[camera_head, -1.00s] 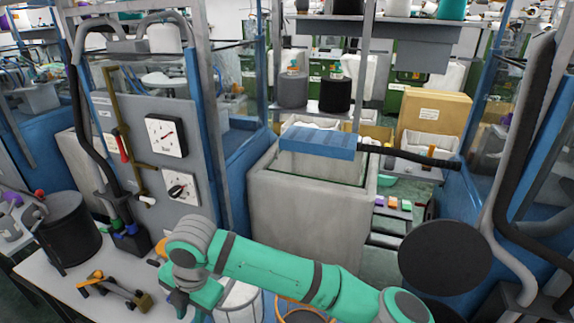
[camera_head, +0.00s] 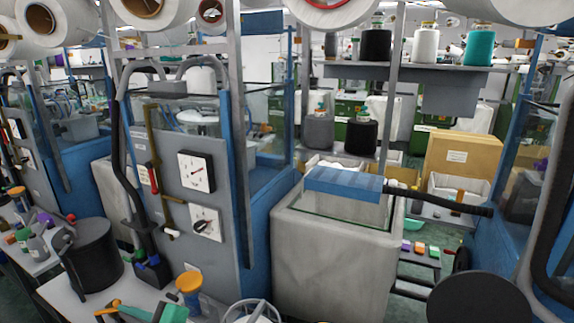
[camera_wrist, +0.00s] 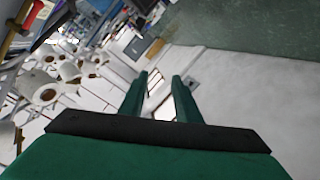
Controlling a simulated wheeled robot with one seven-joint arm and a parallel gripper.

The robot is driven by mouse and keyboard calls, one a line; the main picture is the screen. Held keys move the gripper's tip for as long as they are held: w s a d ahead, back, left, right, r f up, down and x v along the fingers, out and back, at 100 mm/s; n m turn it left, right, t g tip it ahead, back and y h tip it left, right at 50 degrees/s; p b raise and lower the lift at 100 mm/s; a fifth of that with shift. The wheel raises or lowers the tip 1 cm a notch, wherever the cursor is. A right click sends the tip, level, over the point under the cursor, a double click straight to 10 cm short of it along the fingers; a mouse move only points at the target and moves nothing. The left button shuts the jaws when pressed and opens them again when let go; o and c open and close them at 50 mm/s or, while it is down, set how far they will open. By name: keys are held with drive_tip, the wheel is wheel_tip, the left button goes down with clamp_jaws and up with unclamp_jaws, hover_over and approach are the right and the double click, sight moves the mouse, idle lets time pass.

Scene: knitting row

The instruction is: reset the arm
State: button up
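My gripper (camera_wrist: 160,76) shows in the wrist view as two green fingers with a clear gap between them. It is open, and nothing shows between the fingers. Past the fingertips are a pale surface and a blurred, tilted scene. In the head view most of my arm is out of the picture, with only a small green part at the bottom left edge. The gripper's fingers cannot be made out there.
A grey machine panel with two dials (camera_head: 196,172) stands at left. A pale grey tank (camera_head: 330,255) carries a blue block (camera_head: 343,184). A black cylinder (camera_head: 90,258) stands on the left table. A round black disc (camera_head: 478,300) is at lower right.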

drive_tip(key=s+d+f+m+t+h, duration=0.3)
drive_tip(key=d+f+m+t+h, duration=0.25)
drive_tip(key=d+f+m, duration=0.4)
drive_tip(key=s+d+f+m+t+h, duration=0.2)
drive_tip(key=d+f+m+t+h, duration=0.35)
drive_tip(key=d+m, duration=0.6)
drive_tip(key=s+d+f+h, duration=0.2)
drive_tip(key=s+d+f, duration=0.1)
drive_tip(key=s+d, duration=0.5)
drive_tip(key=s+d+f+h, duration=0.2)
drive_tip(key=s+d, duration=0.7)
drive_tip(key=s, duration=0.6)
drive_tip(key=shift+s+d+f, duration=0.3)
drive_tip(key=shift+f, duration=0.2)
